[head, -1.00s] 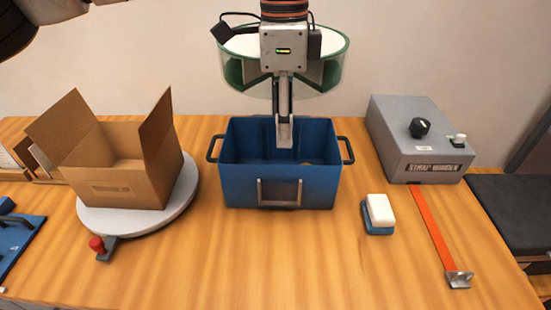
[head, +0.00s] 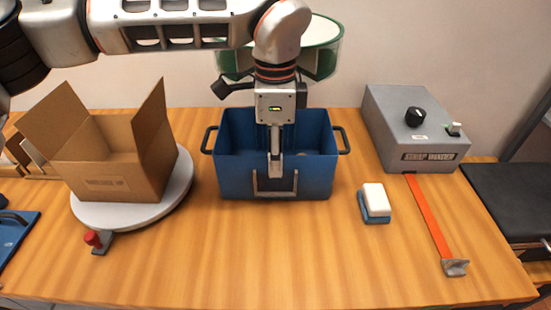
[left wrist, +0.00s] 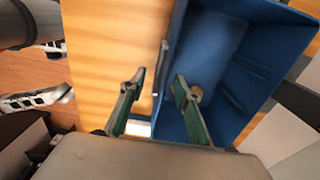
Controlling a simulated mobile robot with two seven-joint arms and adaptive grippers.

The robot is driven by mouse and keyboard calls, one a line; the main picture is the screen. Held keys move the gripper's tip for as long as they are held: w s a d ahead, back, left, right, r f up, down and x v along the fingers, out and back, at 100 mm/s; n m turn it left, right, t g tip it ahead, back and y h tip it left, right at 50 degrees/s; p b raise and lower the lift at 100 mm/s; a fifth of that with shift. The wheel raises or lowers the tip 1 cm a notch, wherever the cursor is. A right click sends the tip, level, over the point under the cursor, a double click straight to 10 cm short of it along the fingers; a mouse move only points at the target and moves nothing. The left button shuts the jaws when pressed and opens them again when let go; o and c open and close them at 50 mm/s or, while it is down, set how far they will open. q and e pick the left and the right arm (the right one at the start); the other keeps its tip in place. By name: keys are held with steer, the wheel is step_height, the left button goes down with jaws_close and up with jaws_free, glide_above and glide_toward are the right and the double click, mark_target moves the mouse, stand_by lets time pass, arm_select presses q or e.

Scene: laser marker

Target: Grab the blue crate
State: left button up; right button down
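The blue crate (head: 232,180) stands upright on the wooden table, open at the top, with dark side handles and a metal handle on its front wall. My left gripper (head: 275,168) points down at the front wall, its fingers seen nearly edge-on. In the left wrist view the gripper (left wrist: 158,92) is open, one finger over the crate's inside and the other outside, with the wall of the crate (left wrist: 200,55) between them. Neither finger clearly touches the wall. My right gripper is not in view.
A cardboard box (head: 115,185) sits on a round turntable (head: 165,205) at left. A grey strap winder (head: 400,125) with an orange strap (head: 430,220) stands at right. A white-topped block (head: 374,197) lies right of the crate. The table's front middle is clear.

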arm_select(q)
step_height(320, 180, down, 4)
steer(key=shift+f, duration=0.25)
jaws_close()
steer(key=shift+r, duration=0.15)
